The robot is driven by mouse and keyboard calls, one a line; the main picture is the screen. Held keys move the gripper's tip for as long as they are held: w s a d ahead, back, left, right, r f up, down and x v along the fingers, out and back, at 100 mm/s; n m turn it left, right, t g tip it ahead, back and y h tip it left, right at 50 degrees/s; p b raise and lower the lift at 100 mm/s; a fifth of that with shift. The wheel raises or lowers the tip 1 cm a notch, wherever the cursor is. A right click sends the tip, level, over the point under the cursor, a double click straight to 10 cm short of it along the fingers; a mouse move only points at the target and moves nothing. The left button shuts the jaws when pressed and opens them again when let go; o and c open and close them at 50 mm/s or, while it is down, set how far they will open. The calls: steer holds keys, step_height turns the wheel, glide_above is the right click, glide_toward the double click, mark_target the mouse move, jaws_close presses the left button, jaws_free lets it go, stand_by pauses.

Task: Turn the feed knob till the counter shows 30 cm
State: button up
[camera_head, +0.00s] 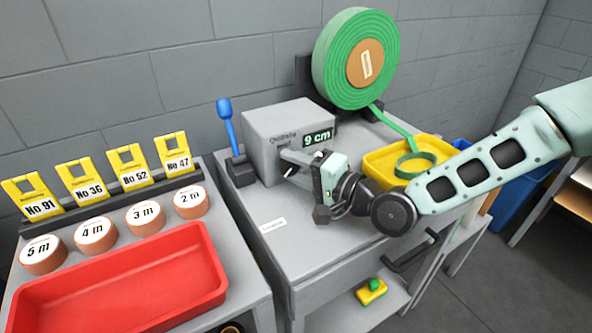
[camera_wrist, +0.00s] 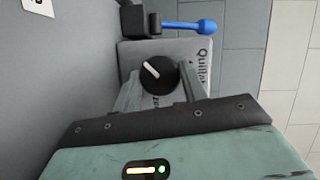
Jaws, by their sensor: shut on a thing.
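The feed machine (camera_head: 262,131) is a grey box on the grey bench, and its green counter (camera_head: 318,137) reads 9 cm. A green strip runs from the large green roll (camera_head: 335,62) down to a loop (camera_head: 414,165) in the yellow tray (camera_head: 437,146).
A blue-handled lever (camera_head: 227,125) stands left of the machine. A red tray (camera_head: 120,285), several round labelled rolls (camera_head: 146,219) and yellow number cards (camera_head: 127,168) fill the left table. A yellow item with a green knob (camera_head: 371,291) lies on the lower shelf.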

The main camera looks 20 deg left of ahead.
steer(key=shift+f+m+y+b, duration=0.1)
steer(key=shift+m+y+b, duration=0.25)
steer(key=shift+m, duration=0.55)
steer(key=o, duration=1)
steer(key=v, duration=1.7)
steer(key=shift+s+d+f, duration=0.1)
steer(key=shift+s+d, duration=0.05)
steer(key=shift+d, duration=0.05)
